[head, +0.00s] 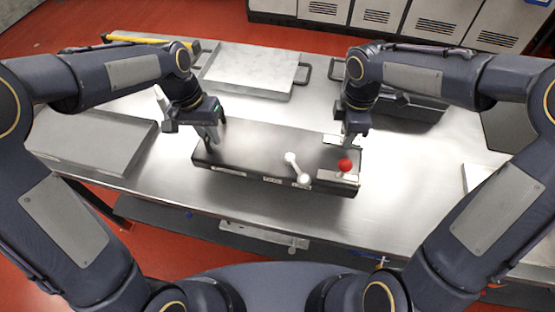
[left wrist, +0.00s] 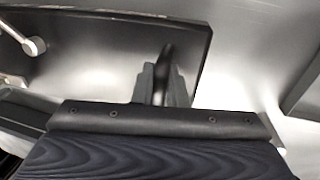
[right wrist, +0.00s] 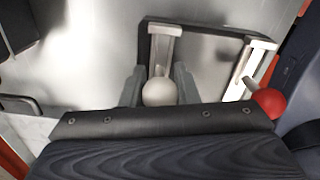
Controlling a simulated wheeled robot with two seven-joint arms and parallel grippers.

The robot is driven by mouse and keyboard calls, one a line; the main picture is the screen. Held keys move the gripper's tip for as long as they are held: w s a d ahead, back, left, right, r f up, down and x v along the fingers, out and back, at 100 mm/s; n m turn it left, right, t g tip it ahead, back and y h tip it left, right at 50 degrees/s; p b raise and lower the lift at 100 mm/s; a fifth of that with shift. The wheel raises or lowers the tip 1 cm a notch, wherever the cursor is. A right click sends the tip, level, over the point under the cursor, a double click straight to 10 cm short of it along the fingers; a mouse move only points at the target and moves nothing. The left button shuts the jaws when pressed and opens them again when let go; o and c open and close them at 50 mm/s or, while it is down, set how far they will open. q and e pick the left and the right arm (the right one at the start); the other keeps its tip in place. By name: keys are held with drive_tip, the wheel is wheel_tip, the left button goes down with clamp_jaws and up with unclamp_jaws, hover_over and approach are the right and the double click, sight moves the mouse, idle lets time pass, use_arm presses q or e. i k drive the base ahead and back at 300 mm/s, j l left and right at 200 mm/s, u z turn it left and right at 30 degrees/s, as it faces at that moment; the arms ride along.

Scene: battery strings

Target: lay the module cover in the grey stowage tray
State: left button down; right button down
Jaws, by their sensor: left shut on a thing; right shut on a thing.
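A long dark slab (head: 255,145), its top plain and black, lies mid-table; I take it for the module with its cover. My left gripper (head: 210,143) is at its left end. In the left wrist view the left fingers (left wrist: 163,88) close on a narrow dark grip (left wrist: 166,60) on the slab. My right gripper (head: 348,145) is at its right end. In the right wrist view the right fingers (right wrist: 158,85) stand either side of a white ball knob (right wrist: 159,92) on a pale lever. A shallow grey tray (head: 88,142) lies at the left; it looks empty.
A white-knobbed lever (head: 297,168) and a red ball knob (head: 345,165) stand at the slab's front right. A pale flat plate with black handles (head: 253,68) lies behind. A dark case (head: 415,108) stands back right. Bare table separates tray and slab.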

sight(81, 136)
drive_tip(key=i+j, duration=0.1)
drive_tip(key=j, duration=1.15)
drive_tip(key=i+j, duration=0.15)
drive_tip(key=j, duration=0.45)
drive_tip(key=i+j, duration=0.1)
drive_tip(key=j, duration=1.15)
drive_tip(key=i, duration=0.1)
